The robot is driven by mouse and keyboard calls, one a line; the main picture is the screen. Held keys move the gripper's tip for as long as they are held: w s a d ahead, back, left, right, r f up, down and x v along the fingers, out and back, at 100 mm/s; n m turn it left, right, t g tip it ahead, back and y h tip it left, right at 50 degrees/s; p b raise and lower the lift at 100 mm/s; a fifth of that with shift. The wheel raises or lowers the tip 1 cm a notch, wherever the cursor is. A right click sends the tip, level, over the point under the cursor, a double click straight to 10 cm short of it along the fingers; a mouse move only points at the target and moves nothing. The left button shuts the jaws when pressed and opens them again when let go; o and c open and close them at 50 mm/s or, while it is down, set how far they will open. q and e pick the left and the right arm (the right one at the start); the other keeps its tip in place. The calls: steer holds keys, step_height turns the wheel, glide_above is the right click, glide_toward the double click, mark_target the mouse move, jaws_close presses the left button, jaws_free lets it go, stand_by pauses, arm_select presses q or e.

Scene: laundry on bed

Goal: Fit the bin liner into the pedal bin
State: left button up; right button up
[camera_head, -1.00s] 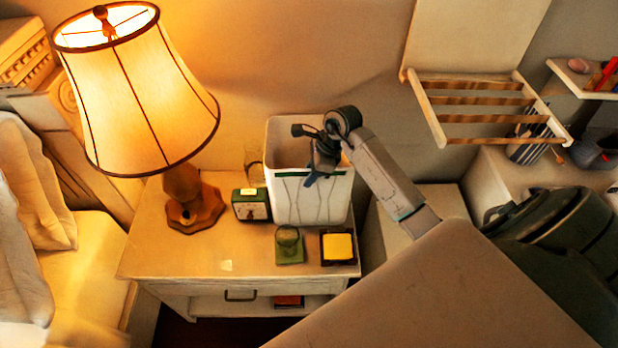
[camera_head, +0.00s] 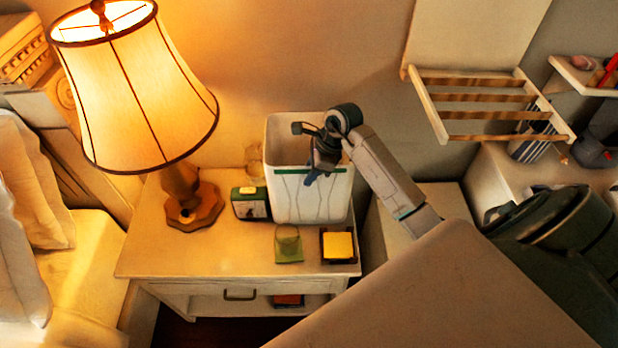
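A white, open-topped bin-like container (camera_head: 308,200) stands upright on the bedside table. It has a green band near its front rim and thin wavy lines down its front. I cannot tell whether this is the pedal bin, or whether a liner is in it or over its rim. My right gripper (camera_head: 314,172) is at the container's front rim, pointing down and overlapping the opening and front wall. Its fingers are small and dark, so I cannot tell whether they are open or hold anything. My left gripper is not in view.
A lit lamp (camera_head: 140,95) stands left of the container. A slatted wooden rack (camera_head: 478,98) hangs at the right.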

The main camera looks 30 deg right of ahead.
jaws_close()
stand_by(0.4)
